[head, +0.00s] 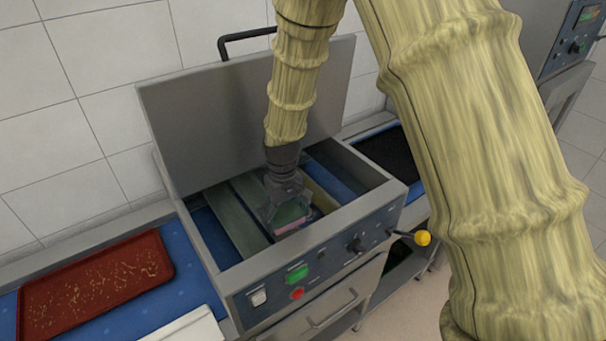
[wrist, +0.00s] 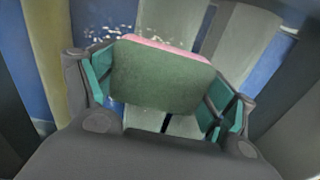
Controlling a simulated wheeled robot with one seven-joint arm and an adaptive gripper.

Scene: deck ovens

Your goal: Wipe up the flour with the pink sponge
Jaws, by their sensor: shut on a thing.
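My gripper (head: 287,203) reaches down into the open-topped machine and is shut on the sponge (head: 291,213). In the wrist view the sponge (wrist: 160,80) sits between the two teal finger pads, with a dark green face toward the camera and a pink layer along its far edge. White flour flecks (wrist: 130,32) lie on the blue surface just beyond the sponge's far edge, and a few more show near its left side. Whether the sponge touches the surface below cannot be told. The flour is hidden in the head view.
The machine's metal lid (head: 200,115) stands raised behind the opening. Its front panel (head: 320,262) has buttons and a yellow-knobbed lever (head: 422,238). Grey slats (head: 236,222) cross the opening. A red tray (head: 95,285) with crumbs lies on the blue surface at left; a dark tray (head: 388,155) is at right.

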